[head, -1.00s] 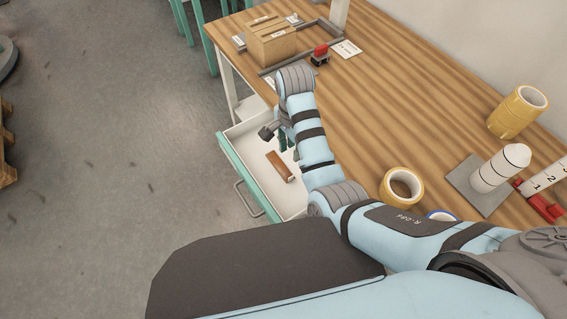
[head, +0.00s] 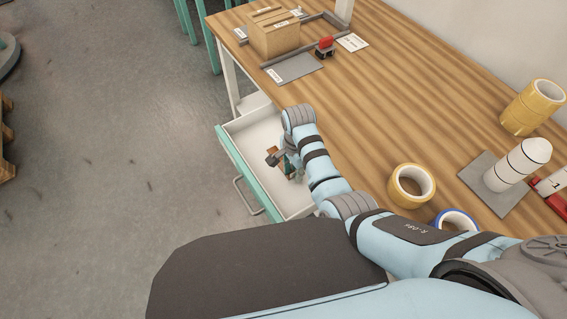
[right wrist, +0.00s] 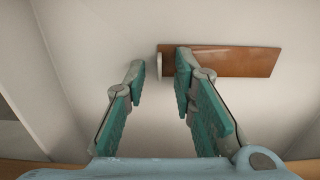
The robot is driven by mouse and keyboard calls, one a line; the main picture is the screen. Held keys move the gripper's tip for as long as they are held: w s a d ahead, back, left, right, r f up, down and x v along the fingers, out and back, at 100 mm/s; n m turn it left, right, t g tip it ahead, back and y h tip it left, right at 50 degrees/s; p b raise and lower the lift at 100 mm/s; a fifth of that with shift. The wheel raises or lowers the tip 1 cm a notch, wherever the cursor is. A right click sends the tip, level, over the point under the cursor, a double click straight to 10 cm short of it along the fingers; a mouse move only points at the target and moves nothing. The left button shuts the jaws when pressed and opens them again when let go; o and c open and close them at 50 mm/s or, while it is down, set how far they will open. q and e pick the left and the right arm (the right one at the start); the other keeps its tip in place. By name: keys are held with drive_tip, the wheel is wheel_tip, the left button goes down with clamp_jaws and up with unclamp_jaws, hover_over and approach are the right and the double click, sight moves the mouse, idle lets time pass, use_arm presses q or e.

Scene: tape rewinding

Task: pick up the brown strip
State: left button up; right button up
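The brown strip (right wrist: 240,61) lies in the open white drawer, seen long in the right wrist view. In the head view it is mostly hidden by my right gripper (head: 285,166). In the right wrist view my right gripper (right wrist: 159,72) is open, with its teal fingers apart. The strip's left end shows between the fingertips, and the right finger overlaps the strip. I cannot tell whether that finger touches it. My left gripper is not in view.
The drawer (head: 240,165) has raised walls and a teal front. The wooden table (head: 390,110) beside it holds yellow tape rolls (head: 411,186), a white cylinder (head: 517,165) on a grey plate, a wooden box (head: 274,36) and a red-handled stamp (head: 325,46).

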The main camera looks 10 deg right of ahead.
clamp_jaws()
drive_tip(key=shift+r, duration=0.1)
wheel_tip(320, 180, up, 20)
drive_tip(key=p, duration=0.9)
